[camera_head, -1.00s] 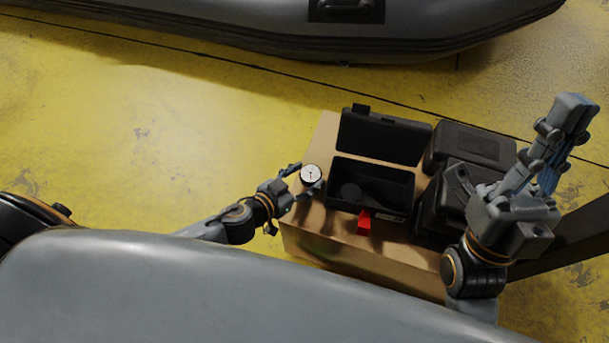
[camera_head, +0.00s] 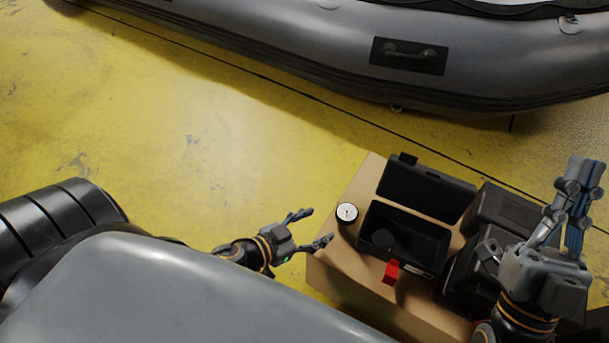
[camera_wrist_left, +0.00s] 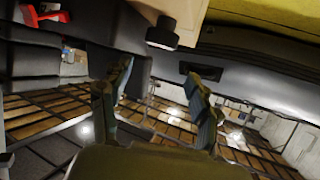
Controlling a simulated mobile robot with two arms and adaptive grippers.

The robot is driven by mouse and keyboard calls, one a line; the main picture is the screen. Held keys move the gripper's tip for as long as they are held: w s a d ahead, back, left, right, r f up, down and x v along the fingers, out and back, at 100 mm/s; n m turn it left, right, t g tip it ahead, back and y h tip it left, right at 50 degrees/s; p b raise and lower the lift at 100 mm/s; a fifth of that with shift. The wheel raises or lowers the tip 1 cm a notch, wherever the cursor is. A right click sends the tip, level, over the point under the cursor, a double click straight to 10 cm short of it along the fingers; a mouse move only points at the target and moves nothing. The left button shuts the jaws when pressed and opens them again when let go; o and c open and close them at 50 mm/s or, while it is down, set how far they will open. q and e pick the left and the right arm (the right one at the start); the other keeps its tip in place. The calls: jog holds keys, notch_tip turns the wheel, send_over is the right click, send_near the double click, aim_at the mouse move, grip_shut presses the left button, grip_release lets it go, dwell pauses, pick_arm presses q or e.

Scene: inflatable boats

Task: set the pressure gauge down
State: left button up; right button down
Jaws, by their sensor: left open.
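The pressure gauge (camera_head: 347,213), with a round white dial and dark rim, rests on the left part of the brown box top (camera_head: 345,258), beside the open black case (camera_head: 440,238). In the left wrist view the dark round gauge (camera_wrist_left: 162,36) shows at the top, beyond and between the fingers. My left gripper (camera_head: 314,228) is open and empty just left of the gauge, apart from it. Its spread fingers also show in the left wrist view (camera_wrist_left: 160,88). My right gripper (camera_head: 585,178) is raised at the right, over the dark cases; its jaw state is unclear.
A red object (camera_head: 391,271) lies at the front of the open case, whose lid (camera_head: 427,188) is up. A dark round item (camera_head: 384,240) is inside. Closed black cases (camera_head: 500,208) stand to the right. A grey inflatable boat (camera_head: 300,55) lies behind. Yellow floor (camera_head: 230,150) is clear at left.

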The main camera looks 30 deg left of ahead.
pick_arm(q)
jog(key=w+d+r+t+h, duration=0.2)
jog(key=d+r+t, duration=0.1)
jog(key=r, duration=0.7)
jog(key=w+d+r+t+h, duration=0.2)
jog(key=d+r, duration=0.1)
jog(key=r, duration=0.8)
jog(key=s+a+r+n+t+y, duration=0.1)
jog(key=r+t, duration=0.3)
jog(key=r, duration=0.5)
jog(key=a+r+t+y, duration=0.1)
jog(key=r+t, duration=0.3)
jog(key=r, duration=0.5)
jog(key=shift+s+a+r+n+t, duration=0.3)
jog(key=shift+s+a+n, duration=0.1)
jog(key=shift+a, duration=0.3)
pick_arm(e)
jog(key=shift+w+a+f+g, duration=0.1)
jog(key=shift+w+f+g, duration=0.35)
jog(key=shift+w+g, duration=0.05)
pick_arm(q)
jog(key=shift+f+y, duration=0.15)
jog(key=shift+y, duration=0.15)
pick_arm(e)
jog(key=shift+s, duration=0.1)
